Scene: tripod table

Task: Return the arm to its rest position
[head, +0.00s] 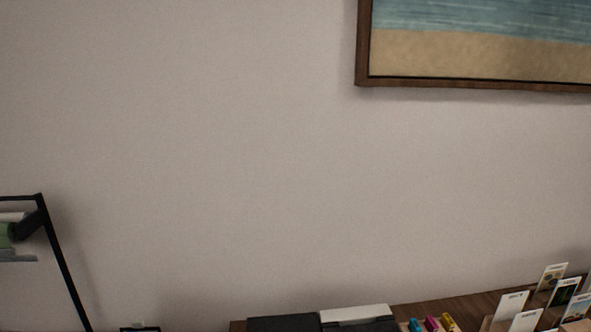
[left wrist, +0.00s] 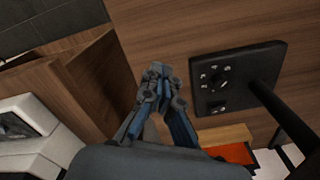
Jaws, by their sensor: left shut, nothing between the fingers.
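My left gripper (left wrist: 158,78) shows in the left wrist view, its blue-grey fingers brought together with nothing between them. It is in front of a brown wood-grain surface (left wrist: 190,35); I cannot tell how far apart they are. Neither gripper and neither arm shows in the head view. My right gripper is in no view.
In the left wrist view, a black panel with symbols (left wrist: 236,78) is right of the gripper, and a white and grey device (left wrist: 35,125) is at left. The head view shows a bare wall (head: 200,150), framed picture (head: 470,60), black rack (head: 62,262) and wooden top (head: 455,308) with cards.

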